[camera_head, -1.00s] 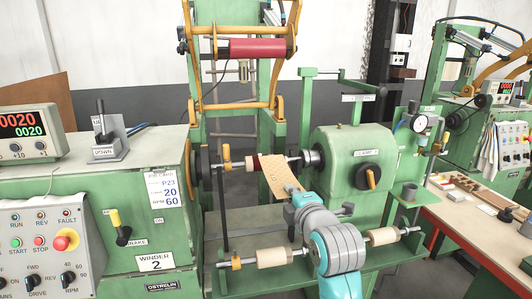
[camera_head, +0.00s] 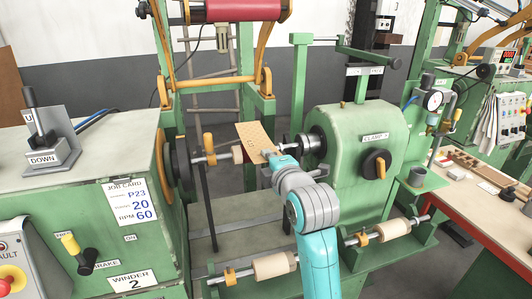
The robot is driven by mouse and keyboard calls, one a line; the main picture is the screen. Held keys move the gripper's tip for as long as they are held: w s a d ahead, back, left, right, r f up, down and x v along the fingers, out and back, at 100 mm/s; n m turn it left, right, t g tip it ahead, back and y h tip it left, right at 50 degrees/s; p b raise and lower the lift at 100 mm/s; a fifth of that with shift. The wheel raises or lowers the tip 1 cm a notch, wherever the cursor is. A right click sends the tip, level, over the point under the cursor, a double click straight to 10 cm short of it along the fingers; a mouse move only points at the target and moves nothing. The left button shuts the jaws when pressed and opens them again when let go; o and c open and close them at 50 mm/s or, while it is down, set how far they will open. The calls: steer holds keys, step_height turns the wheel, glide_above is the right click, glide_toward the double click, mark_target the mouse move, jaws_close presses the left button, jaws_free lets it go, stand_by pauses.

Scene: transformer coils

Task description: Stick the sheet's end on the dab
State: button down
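The tan insulation sheet (camera_head: 255,138), with small dots on it, lies tilted at the spindle between the winder's left faceplate and the right clamp head. My gripper (camera_head: 274,156) is at the sheet's near right edge and appears shut on it; its fingertips are small and partly hidden. Behind and left of the sheet, a pale wooden end of the coil former (camera_head: 238,153) shows on the spindle. The sheet covers the rest of the former and the winding. I cannot see the dab.
The clamp head (camera_head: 345,150) with its black-and-orange knob stands right of my arm. A lower bar with wooden spools (camera_head: 275,266) runs in front, beneath my arm. A red roll (camera_head: 243,10) hangs above. The lever box (camera_head: 45,145) and winder cabinet stand left.

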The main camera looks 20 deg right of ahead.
steer(key=shift+f, duration=2.75)
steer(key=shift+f+g, duration=0.3)
steer(key=shift+g, duration=0.1)
steer(key=c, duration=1.2)
jaws_free()
steer(key=shift+c, duration=0.2)
steer(key=shift+s, duration=0.1)
steer(key=s+r, duration=0.2)
steer(key=s, duration=0.9)
steer(key=shift+s+d+r, duration=0.15)
steer(key=shift+s+d, duration=0.05)
steer(key=shift+s, duration=0.15)
